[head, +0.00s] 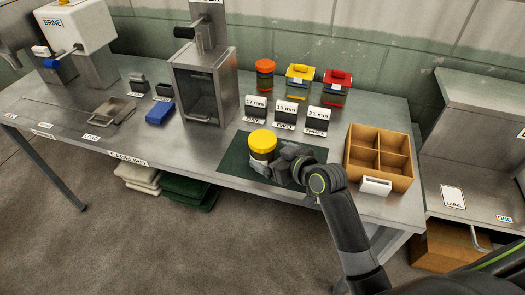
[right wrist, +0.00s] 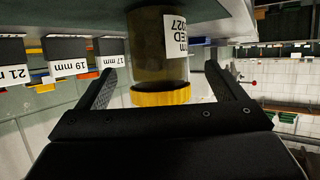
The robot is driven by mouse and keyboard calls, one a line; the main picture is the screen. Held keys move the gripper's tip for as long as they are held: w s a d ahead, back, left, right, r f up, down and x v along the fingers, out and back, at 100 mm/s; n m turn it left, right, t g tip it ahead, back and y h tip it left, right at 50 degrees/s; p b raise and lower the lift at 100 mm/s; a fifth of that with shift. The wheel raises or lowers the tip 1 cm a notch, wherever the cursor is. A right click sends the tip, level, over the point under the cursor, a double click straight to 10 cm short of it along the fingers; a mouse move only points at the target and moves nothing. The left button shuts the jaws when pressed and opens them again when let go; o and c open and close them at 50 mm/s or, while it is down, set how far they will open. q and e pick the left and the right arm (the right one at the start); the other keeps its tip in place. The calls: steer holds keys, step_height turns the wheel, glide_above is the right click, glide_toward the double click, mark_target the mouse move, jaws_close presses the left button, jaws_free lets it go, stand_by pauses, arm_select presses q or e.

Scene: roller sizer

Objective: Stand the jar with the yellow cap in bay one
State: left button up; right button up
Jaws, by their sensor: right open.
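The jar with the yellow cap (head: 262,145) stands upright on a dark green mat (head: 234,160) near the bench's front edge. It has a dark olive body with a white label, seen upside down in the right wrist view (right wrist: 160,60). My right gripper (head: 280,158) is beside the jar at its right. In the right wrist view its open fingers (right wrist: 160,78) are on either side of the jar, with gaps visible. A card marked ONE and 17 mm (head: 255,107) stands behind the jar. Another ONE label (head: 504,218) is on the right-hand bench. My left gripper is out of view.
Cards for TWO (head: 286,113) and THREE (head: 319,120) stand alongside, with an orange-capped container (head: 264,76) and yellow and red ones behind. A wooden divided box (head: 380,157) is right of my arm. A metal machine (head: 205,85) stands at the left.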

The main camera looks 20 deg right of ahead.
steer(key=x, duration=0.2)
steer(key=p+x, duration=0.1)
steer(key=x, duration=0.1)
steer(key=shift+w+d+r, duration=0.1)
steer(key=shift+w+r, duration=0.1)
steer(key=shift+r, duration=0.25)
steer(key=shift+w+f, duration=0.25)
steer(key=shift+w, duration=0.15)
steer(key=shift+c, duration=0.3)
steer(key=c, duration=1.2)
steer(key=shift+c, duration=0.2)
steer(key=shift+r, duration=0.1)
